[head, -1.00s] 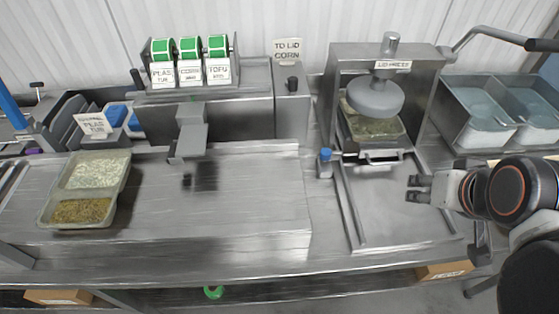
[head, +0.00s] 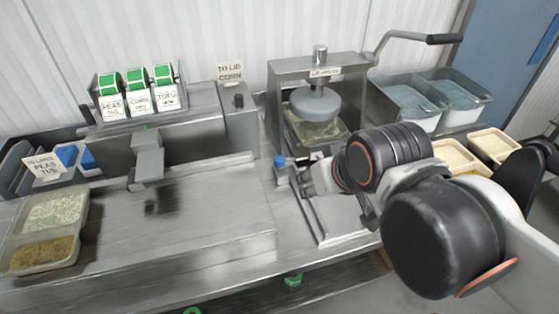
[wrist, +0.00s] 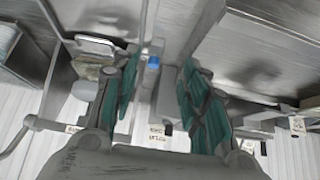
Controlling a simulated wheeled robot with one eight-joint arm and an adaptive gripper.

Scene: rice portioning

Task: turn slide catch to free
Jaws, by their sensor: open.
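The slide catch (head: 281,170) is a small upright metal post with a blue cap, at the left front of the lid press (head: 285,85) and its slide. My gripper (head: 303,175) is just to its right in the head view, with the fingers partly hidden by my wrist. In the wrist view my gripper (wrist: 160,75) is open, with teal pads on both sides. The blue cap (wrist: 153,62) shows between the fingers, beyond them. I see no contact. A filled tub (head: 318,133) sits under the round press plate.
A crank handle (head: 440,39) sticks out at the press's right. Label rolls (head: 137,90) stand at the back left. A filled two-part tub (head: 82,225) lies at the left. The steel counter (head: 215,215) between is mostly clear. Water bins (head: 405,100) are at the right.

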